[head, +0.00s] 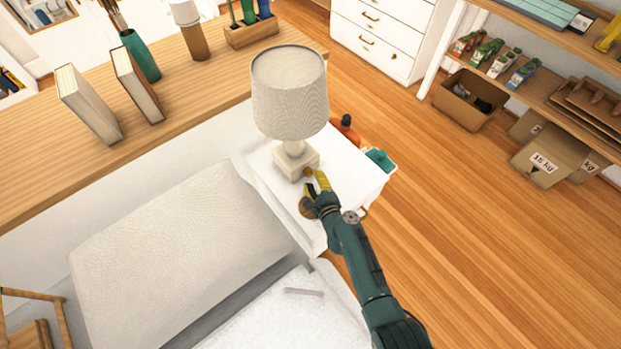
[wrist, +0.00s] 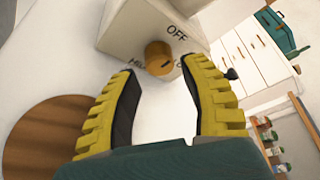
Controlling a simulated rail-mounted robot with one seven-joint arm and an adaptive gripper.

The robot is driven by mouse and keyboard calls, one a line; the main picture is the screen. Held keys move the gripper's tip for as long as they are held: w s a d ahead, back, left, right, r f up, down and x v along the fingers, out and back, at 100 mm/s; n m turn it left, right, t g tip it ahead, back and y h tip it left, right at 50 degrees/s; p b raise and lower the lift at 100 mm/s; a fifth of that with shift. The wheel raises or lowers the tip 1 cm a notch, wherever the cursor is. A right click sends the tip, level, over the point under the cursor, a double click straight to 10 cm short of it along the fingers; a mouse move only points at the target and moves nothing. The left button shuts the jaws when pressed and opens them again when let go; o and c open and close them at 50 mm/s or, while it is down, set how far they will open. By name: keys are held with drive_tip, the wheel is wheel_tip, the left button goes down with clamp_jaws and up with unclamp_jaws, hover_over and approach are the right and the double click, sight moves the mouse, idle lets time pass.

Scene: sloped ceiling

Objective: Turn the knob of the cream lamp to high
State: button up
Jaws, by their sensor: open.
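The cream lamp has a ribbed shade (head: 289,95) and a square base (head: 296,162), standing on the white bedside table (head: 345,172). Its brass knob (wrist: 158,56) is on the base face in the wrist view, with the word OFF to its upper right. Other lettering lies below and to the right, partly hidden by my fingers. A dark mark on the knob seems to point to the lower right; I cannot tell which setting it marks. My gripper (head: 315,186) is open in front of the knob, its yellow fingers (wrist: 158,72) on either side, apparently not touching it.
A round wooden disc (wrist: 48,137) lies on the table beside my gripper. An orange bottle (head: 345,128) stands behind the lamp. A bed with a pillow (head: 180,250) is to the left, and a wooden ledge (head: 200,90) runs behind.

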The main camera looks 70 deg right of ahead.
sight(311, 175)
drive_tip(key=shift+b+x, duration=0.6)
drive_tip(key=shift+x, duration=1)
drive_tip(key=shift+a, duration=0.1)
clamp_jaws()
